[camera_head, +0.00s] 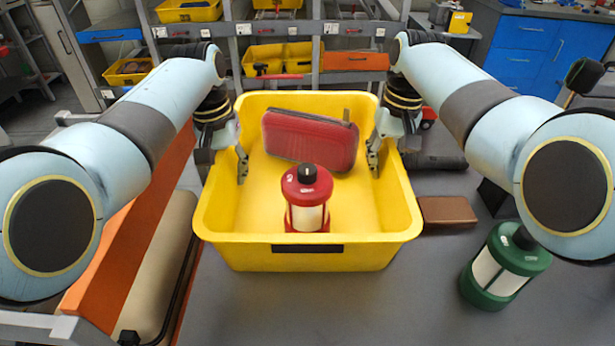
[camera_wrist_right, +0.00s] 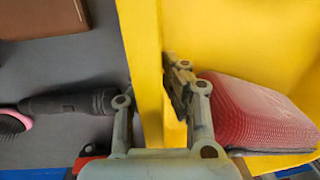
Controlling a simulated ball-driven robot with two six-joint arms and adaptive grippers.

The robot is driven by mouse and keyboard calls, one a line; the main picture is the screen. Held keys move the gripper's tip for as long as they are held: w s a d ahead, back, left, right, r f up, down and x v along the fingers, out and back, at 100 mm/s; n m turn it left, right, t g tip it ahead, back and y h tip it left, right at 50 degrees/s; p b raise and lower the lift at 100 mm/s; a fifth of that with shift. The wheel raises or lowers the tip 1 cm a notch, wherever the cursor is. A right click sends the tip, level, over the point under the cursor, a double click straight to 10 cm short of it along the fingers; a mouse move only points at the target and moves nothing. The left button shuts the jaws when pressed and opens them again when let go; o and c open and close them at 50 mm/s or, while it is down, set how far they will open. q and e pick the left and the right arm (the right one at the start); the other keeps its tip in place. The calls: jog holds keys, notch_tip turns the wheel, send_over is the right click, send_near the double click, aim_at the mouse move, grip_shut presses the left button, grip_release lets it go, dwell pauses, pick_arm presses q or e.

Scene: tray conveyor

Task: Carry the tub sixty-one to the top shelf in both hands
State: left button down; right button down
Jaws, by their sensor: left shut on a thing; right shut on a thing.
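The yellow tub (camera_head: 320,254) is in the middle of the head view, upright, with a dark blank label on its front. It holds a red lantern (camera_head: 307,190) and a red zipped case (camera_head: 310,137). My left gripper (camera_head: 238,165) is shut on the tub's left wall, with a finger showing inside. My right gripper (camera_head: 376,155) is shut on the right wall. The right wrist view shows its fingers (camera_wrist_right: 150,95) on both sides of the yellow wall (camera_wrist_right: 145,60). I cannot tell whether the tub touches the grey surface. No number is readable.
A grey rack (camera_head: 315,60) behind the tub holds yellow bins and an orange drawer front (camera_head: 355,60). A green lantern (camera_head: 504,265) and a brown box (camera_head: 446,211) stand to the right. An orange rail (camera_head: 140,225) runs along the left. The front grey surface is clear.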

aim_at(231, 160)
pick_arm(q)
jog(key=shift+w+r, duration=0.1)
pick_arm(e)
jog(key=shift+r, duration=0.1)
